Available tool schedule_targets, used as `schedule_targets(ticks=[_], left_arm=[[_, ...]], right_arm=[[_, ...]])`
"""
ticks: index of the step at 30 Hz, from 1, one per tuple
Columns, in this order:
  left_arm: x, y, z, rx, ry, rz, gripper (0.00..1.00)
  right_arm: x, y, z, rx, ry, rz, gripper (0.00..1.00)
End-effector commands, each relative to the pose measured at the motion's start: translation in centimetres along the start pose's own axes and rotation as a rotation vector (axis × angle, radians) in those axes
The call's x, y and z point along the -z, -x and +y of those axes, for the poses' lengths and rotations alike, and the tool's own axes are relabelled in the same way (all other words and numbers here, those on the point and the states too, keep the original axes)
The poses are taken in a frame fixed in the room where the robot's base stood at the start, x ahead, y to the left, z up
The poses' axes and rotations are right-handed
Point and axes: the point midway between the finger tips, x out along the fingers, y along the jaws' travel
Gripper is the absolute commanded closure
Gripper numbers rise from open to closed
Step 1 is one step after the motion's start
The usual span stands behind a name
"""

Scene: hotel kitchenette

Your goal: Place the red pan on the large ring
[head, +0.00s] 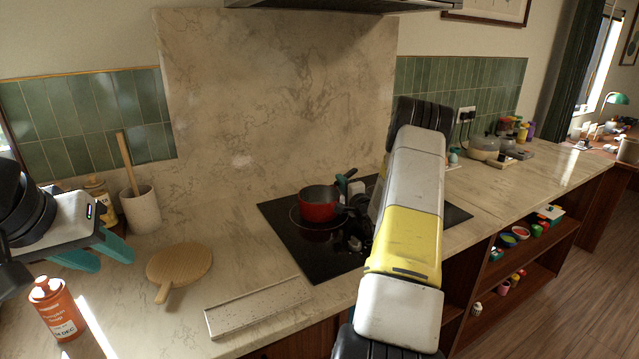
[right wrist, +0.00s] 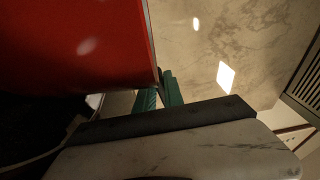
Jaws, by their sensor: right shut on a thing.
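The red pan (head: 318,204) is upright over the left part of the black hob (head: 290,240). A ring outline (head: 294,220) shows around its base; whether the base touches the glass I cannot tell. My right gripper (head: 345,181) is shut at the pan's handle side, on the pan's right; the handle itself is mostly hidden. In the right wrist view the red pan (right wrist: 75,45) fills the upper left, beside the green fingers (right wrist: 165,90). My right arm hides much of the hob's right part. My left gripper (head: 112,262) is open and empty above the counter at left.
A round wooden board (head: 180,264), an orange bottle (head: 58,310) and a utensil crock (head: 140,210) stand left of the hob. A pale flat slab (head: 258,306) lies at the front edge. A range hood (head: 340,5) hangs above.

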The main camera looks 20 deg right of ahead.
Motion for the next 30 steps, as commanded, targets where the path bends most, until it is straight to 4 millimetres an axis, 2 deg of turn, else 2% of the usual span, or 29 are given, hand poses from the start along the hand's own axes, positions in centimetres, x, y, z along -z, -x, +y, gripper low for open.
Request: schedule_targets(ticks=[1,2,4,5,16,24,30], left_arm=[[0.0,0.0,0.0,0.000,0.000,0.000,0.64],[0.0,0.0,0.0,0.000,0.000,0.000,0.64],[0.0,0.0,0.0,0.000,0.000,0.000,0.64],[0.0,0.0,0.0,0.000,0.000,0.000,0.64],[0.0,0.0,0.0,0.000,0.000,0.000,0.64],[0.0,0.0,0.0,0.000,0.000,0.000,0.64],[0.0,0.0,0.0,0.000,0.000,0.000,0.64]], right_arm=[[0.0,0.0,0.0,0.003,-0.001,0.000,1.00],[0.0,0.0,0.1,0.000,0.000,0.000,0.81],[0.0,0.0,0.1,0.000,0.000,0.000,0.68],[0.0,0.0,0.1,0.000,0.000,0.000,0.66],[0.1,0.2,-0.2,-0.001,0.000,0.001,0.66],[0.1,4.6,-0.1,-0.002,-0.002,0.002,0.66],[0.1,7.0,-0.2,-0.001,0.001,0.001,0.66]])
